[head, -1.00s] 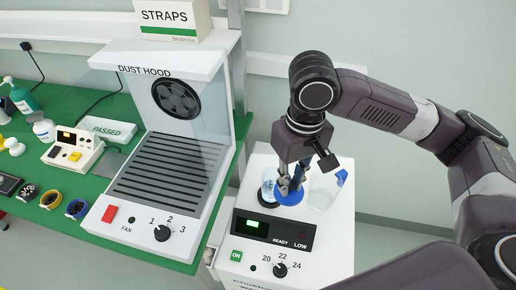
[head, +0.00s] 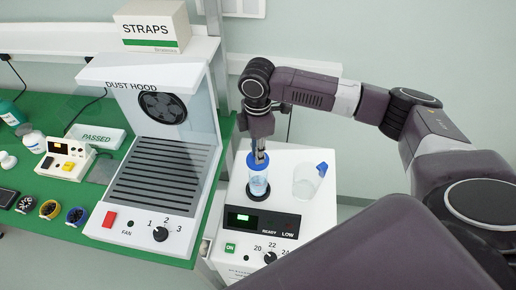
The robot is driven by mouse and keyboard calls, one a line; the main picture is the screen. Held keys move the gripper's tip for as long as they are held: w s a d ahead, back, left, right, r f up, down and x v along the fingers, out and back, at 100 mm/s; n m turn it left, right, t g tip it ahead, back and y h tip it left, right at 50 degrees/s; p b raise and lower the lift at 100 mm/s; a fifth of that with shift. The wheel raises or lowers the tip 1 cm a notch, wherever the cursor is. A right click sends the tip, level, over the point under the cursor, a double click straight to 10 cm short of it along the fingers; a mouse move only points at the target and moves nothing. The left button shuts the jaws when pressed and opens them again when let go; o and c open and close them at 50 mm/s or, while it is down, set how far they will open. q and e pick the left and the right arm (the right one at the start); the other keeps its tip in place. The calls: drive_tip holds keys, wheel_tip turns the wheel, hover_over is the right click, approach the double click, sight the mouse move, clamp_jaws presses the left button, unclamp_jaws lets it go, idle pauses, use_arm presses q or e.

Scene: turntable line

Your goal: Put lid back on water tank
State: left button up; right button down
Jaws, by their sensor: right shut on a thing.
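My right gripper (head: 259,152) points down over the white machine and is shut on the blue lid (head: 252,163). The lid is at the mouth of a clear water tank (head: 258,186), which stands upright on a dark round base and seems to hold some bluish water. The lid looks level and lined up with the tank; I cannot tell whether it is fully seated. The gripper hides part of the lid. My left gripper is not in view.
A clear cup with a blue part (head: 307,184) stands right of the tank on the white machine (head: 300,215), whose front has a display and a dial. A dust hood (head: 160,150) stands to the left on the green bench (head: 90,222). A straps box (head: 152,27) is above.

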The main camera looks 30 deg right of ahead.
wheel_tip(320, 180, down, 7)
drive_tip(key=b, duration=0.5)
drive_tip(key=shift+r+b, duration=0.2)
drive_tip(key=shift+b, duration=0.2)
drive_tip(key=shift+d+r+p, duration=0.1)
drive_tip(key=shift+p, duration=1.05)
idle(1.0)
drive_tip(key=shift+f+p, duration=0.2)
drive_tip(key=shift+p, duration=0.3)
idle(0.9)
drive_tip(key=shift+p, duration=0.5)
idle(0.4)
idle(0.3)
drive_tip(key=c, duration=1.3)
unclamp_jaws()
